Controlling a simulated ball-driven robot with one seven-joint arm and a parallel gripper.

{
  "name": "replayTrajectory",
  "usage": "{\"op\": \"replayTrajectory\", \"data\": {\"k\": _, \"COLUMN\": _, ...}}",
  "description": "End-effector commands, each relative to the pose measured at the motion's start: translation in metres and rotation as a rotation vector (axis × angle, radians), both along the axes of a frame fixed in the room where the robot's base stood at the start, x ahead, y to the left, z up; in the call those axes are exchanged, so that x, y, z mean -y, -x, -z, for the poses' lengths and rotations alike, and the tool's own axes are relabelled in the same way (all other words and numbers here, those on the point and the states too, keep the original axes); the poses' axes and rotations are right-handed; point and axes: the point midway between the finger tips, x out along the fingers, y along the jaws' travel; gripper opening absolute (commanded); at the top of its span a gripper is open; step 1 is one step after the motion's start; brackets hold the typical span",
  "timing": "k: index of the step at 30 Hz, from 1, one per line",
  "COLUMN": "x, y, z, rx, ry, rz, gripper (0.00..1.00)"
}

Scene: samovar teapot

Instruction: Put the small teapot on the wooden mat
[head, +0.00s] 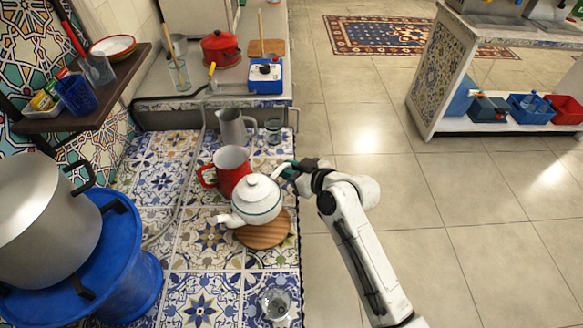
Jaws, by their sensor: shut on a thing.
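The small teapot (258,199) is white with a dark green band, a lid with a knob, and a spout pointing left toward the viewer. It is upright over the round wooden mat (264,238), which shows below and to the right of it. I cannot tell whether its base touches the mat. My gripper (284,172) is shut on the teapot's handle at its upper right. The fingertips are partly hidden by the handle and the wrist.
A red pitcher (231,166) stands close behind the teapot. A grey metal jug (235,127) and a glass (273,130) stand farther back. A clear glass item (277,305) is at the front. A large pot (40,217) on a blue barrel (128,268) is at left.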

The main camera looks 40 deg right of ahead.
Motion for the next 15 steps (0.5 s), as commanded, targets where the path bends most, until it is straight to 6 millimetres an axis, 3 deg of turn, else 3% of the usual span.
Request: {"op": "replayTrajectory", "data": {"k": 15, "x": 0.000, "y": 0.000, "z": 0.049, "rx": 0.003, "ry": -0.002, "rz": 0.002, "gripper": 0.00}}
